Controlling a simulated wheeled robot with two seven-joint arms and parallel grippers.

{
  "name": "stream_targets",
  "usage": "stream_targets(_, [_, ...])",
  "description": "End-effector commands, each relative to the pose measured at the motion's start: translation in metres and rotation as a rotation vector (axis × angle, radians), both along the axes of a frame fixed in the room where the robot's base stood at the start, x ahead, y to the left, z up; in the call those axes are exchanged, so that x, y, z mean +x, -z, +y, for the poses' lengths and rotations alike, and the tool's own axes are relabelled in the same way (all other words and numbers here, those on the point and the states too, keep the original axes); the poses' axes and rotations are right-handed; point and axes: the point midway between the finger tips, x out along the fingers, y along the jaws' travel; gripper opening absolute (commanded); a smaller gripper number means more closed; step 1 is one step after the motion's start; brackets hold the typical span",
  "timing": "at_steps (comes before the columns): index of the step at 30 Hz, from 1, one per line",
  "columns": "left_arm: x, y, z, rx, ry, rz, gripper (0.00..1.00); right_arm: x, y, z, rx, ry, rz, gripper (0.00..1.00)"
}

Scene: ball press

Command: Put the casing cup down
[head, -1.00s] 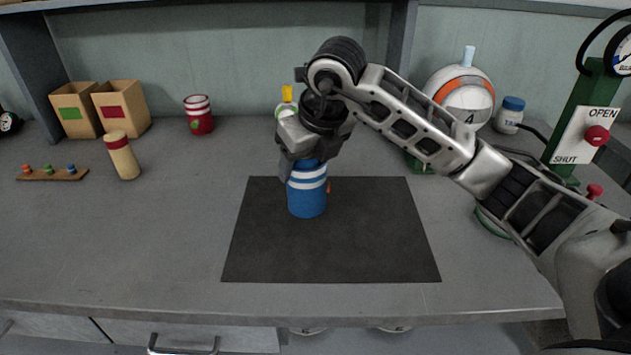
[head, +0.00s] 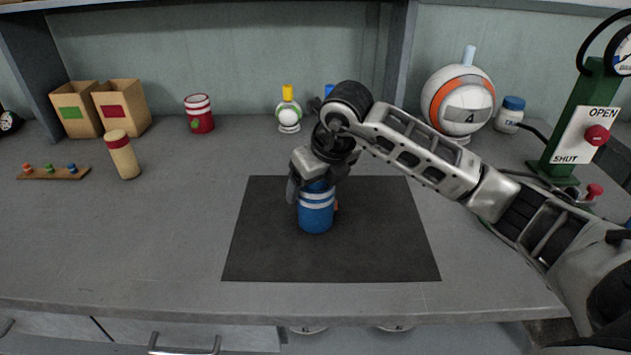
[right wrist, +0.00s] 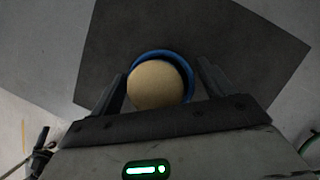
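The casing cup is a blue cup (head: 316,220) with white stripes, upright over the dark mat (head: 385,240) in the head view. A small orange-red bit shows at its right edge. My right gripper (head: 314,186) is around its upper part from above. In the right wrist view, the cup's blue rim (right wrist: 152,54) encircles a tan round thing (right wrist: 155,86), and my fingers (right wrist: 160,92) stand close on both sides of it. The cup's base looks at or near the mat; I cannot tell whether it touches. My left gripper is not in view.
Two cardboard boxes (head: 120,108), a red striped cup (head: 199,116) and a tan cylinder with a red top (head: 123,157) stand at left. A white ball-shaped vessel (head: 461,103) and a green press stand (head: 579,115) are at right. The mat's front is clear.

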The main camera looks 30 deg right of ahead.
Motion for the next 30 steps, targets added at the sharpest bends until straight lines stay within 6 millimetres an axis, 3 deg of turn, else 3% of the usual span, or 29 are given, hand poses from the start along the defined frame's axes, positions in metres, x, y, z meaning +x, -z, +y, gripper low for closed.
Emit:
stream_targets(11, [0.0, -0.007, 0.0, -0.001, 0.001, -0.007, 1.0, -0.001, -0.006, 0.0, 0.0, 0.0, -0.002, 0.84])
stream_targets(24, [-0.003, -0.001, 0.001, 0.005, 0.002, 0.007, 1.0, -0.032, -0.084, -0.003, -0.001, 0.0, -0.005, 0.84])
stream_targets(30, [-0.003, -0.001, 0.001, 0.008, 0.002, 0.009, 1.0, -0.043, -0.108, -0.004, 0.0, 0.001, -0.002, 0.84])
